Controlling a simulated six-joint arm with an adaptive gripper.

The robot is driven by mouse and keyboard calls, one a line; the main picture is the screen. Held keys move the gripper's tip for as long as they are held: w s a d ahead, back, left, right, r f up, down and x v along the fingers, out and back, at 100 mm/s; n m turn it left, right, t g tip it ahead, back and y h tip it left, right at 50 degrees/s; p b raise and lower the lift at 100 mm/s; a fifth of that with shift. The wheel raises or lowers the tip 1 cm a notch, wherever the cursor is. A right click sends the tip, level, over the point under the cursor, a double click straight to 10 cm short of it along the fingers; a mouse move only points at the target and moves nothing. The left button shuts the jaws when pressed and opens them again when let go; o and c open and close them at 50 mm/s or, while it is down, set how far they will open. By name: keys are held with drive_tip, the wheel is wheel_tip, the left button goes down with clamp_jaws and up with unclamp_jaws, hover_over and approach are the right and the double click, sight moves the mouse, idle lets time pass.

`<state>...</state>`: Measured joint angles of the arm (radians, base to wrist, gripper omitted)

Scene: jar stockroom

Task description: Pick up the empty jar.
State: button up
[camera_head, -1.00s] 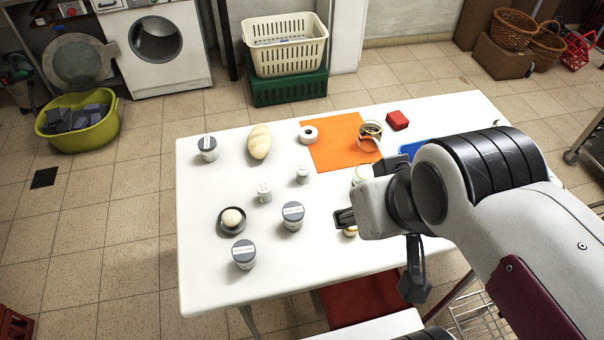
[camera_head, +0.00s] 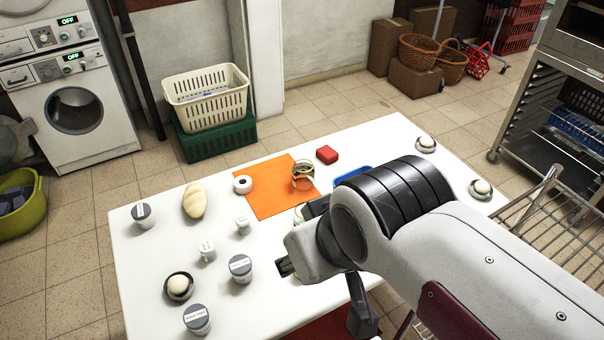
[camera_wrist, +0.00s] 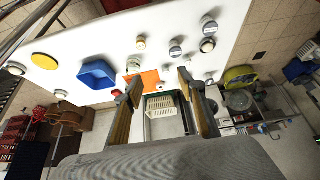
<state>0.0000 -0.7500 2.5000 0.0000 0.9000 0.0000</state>
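A see-through jar (camera_head: 303,178) stands on the orange mat (camera_head: 265,205) toward the back of the white table; its contents are not clear. Several white jars with grey lids stand on the left: one at the back (camera_head: 143,217), one in the middle (camera_head: 240,270), one at the front (camera_head: 197,321). Two smaller white containers (camera_head: 243,226) (camera_head: 206,252) stand between them. The labels are too small to read, and I cannot tell which jar is empty. My gripper (camera_head: 284,267) is above the table, right of the middle jar. In the wrist view my gripper (camera_wrist: 158,83) has its fingers apart, with nothing between them.
A blue tray (camera_wrist: 98,74) is partly hidden by my arm in the head view. A metal rack (camera_head: 530,110) stands right.

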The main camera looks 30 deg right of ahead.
drive_tip(key=o, duration=0.5)
drive_tip(key=shift+o, duration=0.2)
drive_tip(key=w+d+f+n+t+h, duration=0.1)
drive_tip(key=w+d+f+t+h, duration=0.1)
drive_tip(key=w+d, duration=0.8)
drive_tip(key=w+d+f+n+t+h, duration=0.1)
drive_tip(key=w+d+t+h, duration=0.1)
drive_tip(key=w+d, duration=0.7)
drive_tip(key=w+d+f+n+t+y, duration=0.1)
drive_tip(key=w+f+n+y, duration=0.15)
drive_tip(key=w+f, duration=0.45)
wheel_tip(320, 180, down, 9)
drive_tip(key=s+a+t+y, duration=0.1)
drive_tip(key=a+t+y, duration=0.1)
drive_tip(key=y, duration=0.5)
drive_tip(key=shift+s, duration=0.35)
